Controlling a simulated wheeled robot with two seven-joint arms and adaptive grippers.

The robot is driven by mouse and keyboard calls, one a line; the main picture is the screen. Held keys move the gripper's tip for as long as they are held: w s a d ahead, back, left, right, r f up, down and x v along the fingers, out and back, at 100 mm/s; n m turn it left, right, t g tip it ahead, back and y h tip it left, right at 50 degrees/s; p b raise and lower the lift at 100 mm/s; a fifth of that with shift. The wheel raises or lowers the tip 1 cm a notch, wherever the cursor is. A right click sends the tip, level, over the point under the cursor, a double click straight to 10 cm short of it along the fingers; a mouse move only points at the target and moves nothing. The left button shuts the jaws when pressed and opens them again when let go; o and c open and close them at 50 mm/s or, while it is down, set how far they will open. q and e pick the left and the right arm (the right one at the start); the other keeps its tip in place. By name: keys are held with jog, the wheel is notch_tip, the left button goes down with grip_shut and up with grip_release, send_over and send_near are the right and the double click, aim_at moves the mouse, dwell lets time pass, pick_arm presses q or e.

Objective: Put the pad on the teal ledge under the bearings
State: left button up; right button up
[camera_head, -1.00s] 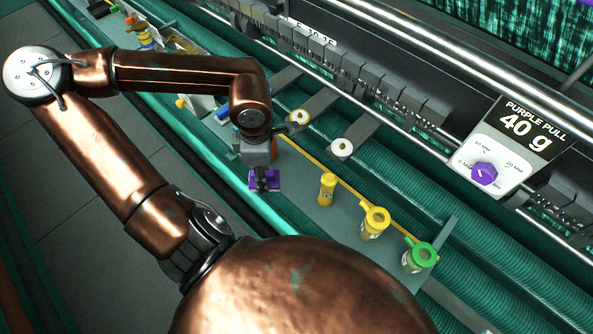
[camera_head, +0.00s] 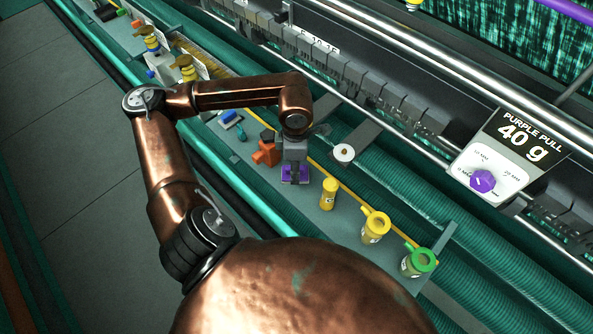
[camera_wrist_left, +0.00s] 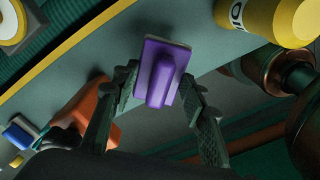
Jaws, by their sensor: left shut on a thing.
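The pad is a purple block with a raised grip and a pale underside; it shows in the head view (camera_head: 295,174) and the left wrist view (camera_wrist_left: 160,72). My left gripper (camera_head: 295,160) is shut on its grip, low over the grey-teal ledge (camera_head: 300,207) with a yellow edge strip. Whether the pad touches the ledge I cannot tell. One white ring-shaped bearing (camera_head: 344,153) sits on a grey arm to the upper right of the gripper. It may be the ring at the corner of the wrist view (camera_wrist_left: 12,22). Another bearing arm is partly hidden behind my left arm.
An orange tool (camera_head: 266,152) lies close left of the gripper. A purple knob (camera_head: 482,181) sits under the "40 g" sign.

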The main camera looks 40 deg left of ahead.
pick_arm(q)
jog(key=shift+w+f, duration=0.2)
jog(key=shift+f, duration=0.05)
jog(key=f, duration=0.1)
jog(key=f+p, duration=0.1)
jog(key=f, duration=0.1)
jog(key=shift+w+d+p, duration=0.1)
jog(key=shift+w+p, duration=0.15)
jog(key=shift+p, duration=0.15)
jog(key=shift+f, duration=0.4)
jog(key=shift+f+b, duration=0.25)
jog(key=shift+b, duration=0.05)
jog(key=o, duration=1.2)
jog(key=shift+r, duration=0.1)
jog(key=shift+r, duration=0.1)
